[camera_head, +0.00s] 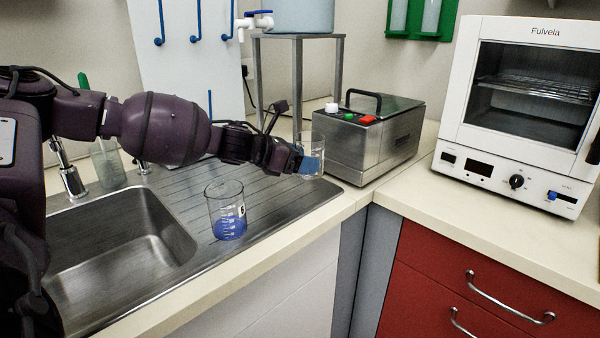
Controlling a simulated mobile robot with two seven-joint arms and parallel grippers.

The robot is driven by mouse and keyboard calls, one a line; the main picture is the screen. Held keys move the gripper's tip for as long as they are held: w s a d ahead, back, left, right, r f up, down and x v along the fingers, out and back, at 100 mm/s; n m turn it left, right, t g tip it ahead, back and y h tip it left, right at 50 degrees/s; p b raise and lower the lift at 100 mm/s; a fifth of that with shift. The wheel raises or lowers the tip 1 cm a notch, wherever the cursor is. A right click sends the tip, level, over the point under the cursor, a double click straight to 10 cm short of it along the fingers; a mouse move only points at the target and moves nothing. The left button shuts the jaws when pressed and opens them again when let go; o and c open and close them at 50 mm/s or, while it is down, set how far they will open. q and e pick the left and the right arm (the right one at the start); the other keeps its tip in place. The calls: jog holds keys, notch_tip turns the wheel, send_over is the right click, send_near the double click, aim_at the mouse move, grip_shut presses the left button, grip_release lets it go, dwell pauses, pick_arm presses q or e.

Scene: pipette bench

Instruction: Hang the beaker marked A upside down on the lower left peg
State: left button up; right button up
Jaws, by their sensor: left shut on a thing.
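My left gripper (308,165) is shut on a clear glass beaker (311,143) at the back right end of the drainboard, beside the metal box. The blue fingertip pad is at the beaker's side. The beaker looks upright, and I cannot read a mark on it. A white board (184,75) on the wall carries blue pegs: an upper row of pegs (195,38) and a lower peg (210,102). My left arm covers the board's lower part, and I see no lower left peg. My right gripper is not in view.
A second beaker (227,212) with blue liquid and an unclear label stands on the ribbed drainboard (178,194). The sink (120,245) and tap (68,175) are left. A metal box (365,140), a tank on a stand (298,80) and a white oven (520,105) stand right.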

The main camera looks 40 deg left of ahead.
pick_arm(q)
jog(key=shift+f, duration=0.6)
notch_tip(320, 180, down, 2)
jog(key=shift+f, duration=0.25)
jog(key=shift+f, duration=0.1)
jog(key=o, duration=1)
jog(key=shift+f, duration=0.1)
